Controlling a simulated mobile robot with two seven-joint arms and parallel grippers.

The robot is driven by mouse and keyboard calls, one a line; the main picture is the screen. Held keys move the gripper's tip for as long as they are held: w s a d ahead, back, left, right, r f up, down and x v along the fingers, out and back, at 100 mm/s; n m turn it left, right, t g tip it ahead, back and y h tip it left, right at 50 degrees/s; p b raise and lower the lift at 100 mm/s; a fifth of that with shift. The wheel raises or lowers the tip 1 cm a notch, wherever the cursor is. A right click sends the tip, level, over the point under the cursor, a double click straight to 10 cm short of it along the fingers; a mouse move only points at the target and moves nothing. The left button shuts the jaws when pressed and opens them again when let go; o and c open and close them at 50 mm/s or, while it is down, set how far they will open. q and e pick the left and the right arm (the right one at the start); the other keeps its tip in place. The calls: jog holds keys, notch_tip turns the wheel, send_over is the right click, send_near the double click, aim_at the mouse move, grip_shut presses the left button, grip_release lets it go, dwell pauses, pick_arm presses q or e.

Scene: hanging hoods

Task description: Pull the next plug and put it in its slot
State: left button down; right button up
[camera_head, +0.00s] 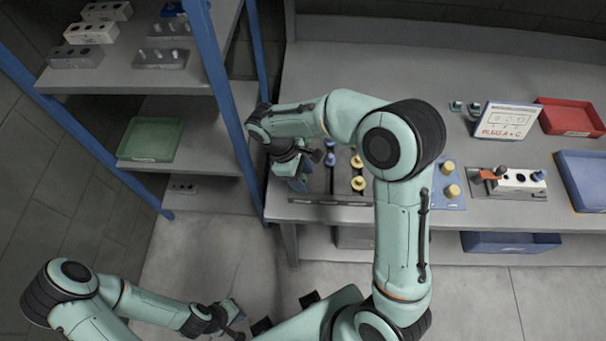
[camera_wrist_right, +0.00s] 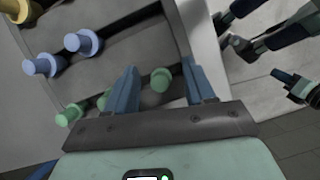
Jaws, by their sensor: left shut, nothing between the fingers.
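Plugs stand in rows on a rack at the left front of the bench: blue plugs (camera_head: 330,158) and yellow plugs (camera_head: 358,183) show in the head view. The right wrist view shows blue plugs (camera_wrist_right: 83,42), a yellow plug (camera_wrist_right: 14,9) and green plugs. My right gripper (camera_wrist_right: 160,85) is open; one green plug (camera_wrist_right: 160,79) appears between its fingers, and I cannot tell how far beyond them. My right arm hides part of the rack in the head view. A white slotted block (camera_head: 518,181) holds an orange-grey piece and a blue piece. My left gripper (camera_head: 236,318) is shut and empty, low above the floor.
A sign reading "PLUG A + C" (camera_head: 505,120), a red tray (camera_head: 572,117) and a blue bin (camera_head: 584,180) stand at the bench's right. Two yellow knobs (camera_head: 449,179) sit on a blue plate. A blue-posted shelf (camera_head: 215,85) stands close left of my right arm.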

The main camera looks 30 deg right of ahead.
pick_arm(q)
jog(key=w+r+p, duration=0.2)
jog(key=r, duration=0.1)
jog(key=shift+w, duration=0.3)
pick_arm(e)
jog(key=v, duration=1.3)
jog(key=shift+r, duration=0.25)
pick_arm(q)
jog(key=shift+f, duration=0.1)
